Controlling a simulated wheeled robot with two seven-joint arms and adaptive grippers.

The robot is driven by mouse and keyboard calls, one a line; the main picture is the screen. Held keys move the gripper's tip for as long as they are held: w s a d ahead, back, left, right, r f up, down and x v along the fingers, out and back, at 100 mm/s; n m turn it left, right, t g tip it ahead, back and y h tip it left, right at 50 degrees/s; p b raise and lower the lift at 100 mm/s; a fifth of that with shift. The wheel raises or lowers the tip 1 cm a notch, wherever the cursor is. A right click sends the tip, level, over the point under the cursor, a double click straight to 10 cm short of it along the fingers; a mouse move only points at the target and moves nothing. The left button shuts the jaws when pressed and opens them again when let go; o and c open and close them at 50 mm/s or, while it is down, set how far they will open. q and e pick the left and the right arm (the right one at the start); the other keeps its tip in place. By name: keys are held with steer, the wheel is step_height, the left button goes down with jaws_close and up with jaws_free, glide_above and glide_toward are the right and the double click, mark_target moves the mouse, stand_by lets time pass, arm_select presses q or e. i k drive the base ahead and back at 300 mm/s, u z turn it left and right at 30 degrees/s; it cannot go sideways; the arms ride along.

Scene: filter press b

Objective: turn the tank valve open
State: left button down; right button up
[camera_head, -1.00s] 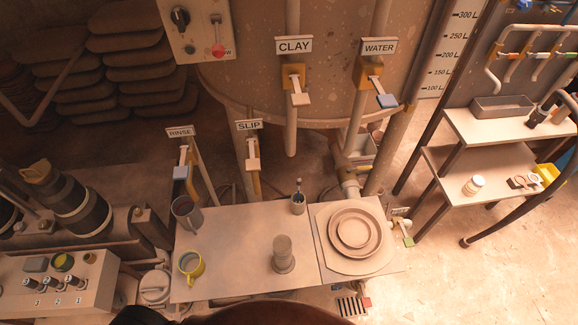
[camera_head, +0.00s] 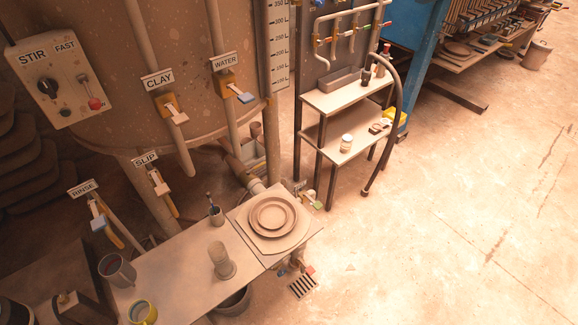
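The tank (camera_head: 120,100) stands at the upper left with a level scale on its right. Labelled lever valves show on its pipes: the clay valve (camera_head: 171,108), the water valve (camera_head: 235,90), the slip valve (camera_head: 161,185) and the rinse valve (camera_head: 98,215). A red-handled fitting (camera_head: 309,270) is low near the floor grate. No label here reads "tank", so I cannot tell which one the task names. Neither of my grippers is in view.
A stir panel (camera_head: 60,85) is at upper left. A shelf stand (camera_head: 345,97) with a hose (camera_head: 390,130) stands behind. Open floor (camera_head: 450,220) lies to the right.

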mark_target(247, 172)
steer(key=z, duration=1.5)
steer(key=i, duration=2.75)
steer(key=u, duration=3.6)
steer(key=i, duration=0.5)
steer(key=u, duration=0.05)
